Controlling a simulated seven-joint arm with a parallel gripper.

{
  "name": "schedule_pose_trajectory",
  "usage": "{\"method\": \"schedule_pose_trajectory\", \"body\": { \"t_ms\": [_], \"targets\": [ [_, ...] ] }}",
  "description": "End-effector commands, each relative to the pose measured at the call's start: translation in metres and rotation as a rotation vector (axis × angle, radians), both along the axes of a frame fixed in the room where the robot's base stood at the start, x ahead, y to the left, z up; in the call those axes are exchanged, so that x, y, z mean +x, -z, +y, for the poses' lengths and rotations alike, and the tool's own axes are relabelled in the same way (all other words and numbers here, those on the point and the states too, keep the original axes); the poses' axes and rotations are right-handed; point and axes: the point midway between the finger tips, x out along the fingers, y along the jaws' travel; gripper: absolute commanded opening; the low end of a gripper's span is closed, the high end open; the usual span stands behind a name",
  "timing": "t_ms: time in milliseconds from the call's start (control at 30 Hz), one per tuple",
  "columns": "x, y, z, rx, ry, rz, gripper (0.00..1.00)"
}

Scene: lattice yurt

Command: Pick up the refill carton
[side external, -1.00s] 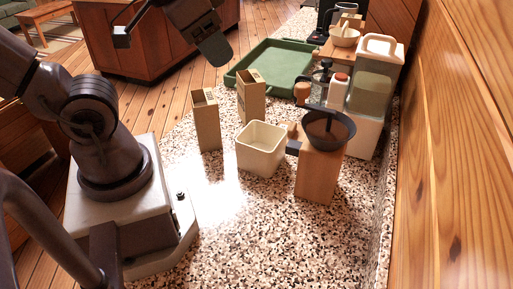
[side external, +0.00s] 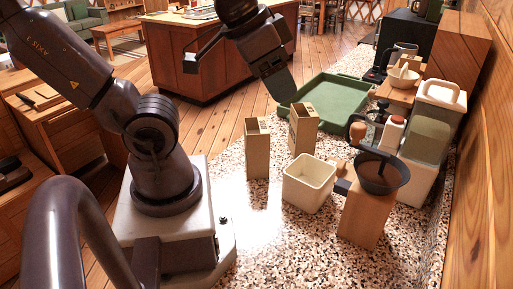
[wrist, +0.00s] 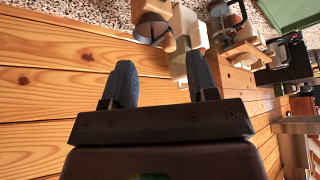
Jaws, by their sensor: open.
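Two tall, narrow, tan cartons with open tops stand upright on the speckled counter in the side view: a front-left carton (side external: 257,155) and a second carton (side external: 302,135) just behind and right of it. I cannot tell which is the refill carton. My gripper (side external: 279,84) hangs in the air above and behind them, apart from both. In the wrist view my gripper (wrist: 163,80) has its two dark fingers spread with nothing held between them. Neither carton is clearly recognisable in the wrist view.
A cream square bin (side external: 308,188) stands right of the cartons. Beside it, a wooden stand (side external: 365,218) carries a dark dripper (side external: 384,176). Bottles and a green-and-white canister (side external: 425,139) crowd the wall side. A green tray (side external: 335,97) lies behind. The front counter is clear.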

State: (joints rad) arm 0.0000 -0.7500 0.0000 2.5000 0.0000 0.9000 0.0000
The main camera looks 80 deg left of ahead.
Motion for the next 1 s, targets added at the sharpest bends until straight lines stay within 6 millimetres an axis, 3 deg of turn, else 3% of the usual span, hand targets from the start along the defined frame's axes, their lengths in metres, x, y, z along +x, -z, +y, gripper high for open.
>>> {"method": "schedule_pose_trajectory", "body": {
  "t_ms": [33,167,433,533,667,800,900,1000],
  "targets": [
    [0.000,0.000,0.000,0.000,0.000,0.000,0.65],
    [0.000,0.000,0.000,0.000,0.000,0.000,0.95],
    [0.001,0.000,0.000,-0.002,0.000,-0.002,0.96],
    [0.010,-0.001,-0.008,-0.038,0.005,-0.030,0.96],
    [0.048,-0.004,-0.034,-0.176,-0.008,-0.146,0.96],
    [0.104,-0.011,-0.062,-0.375,-0.124,-0.330,0.96],
    [0.140,-0.011,-0.065,-0.473,-0.279,-0.455,0.96],
    [0.167,-0.003,-0.056,-0.511,-0.475,-0.565,0.96]
  ]
}}
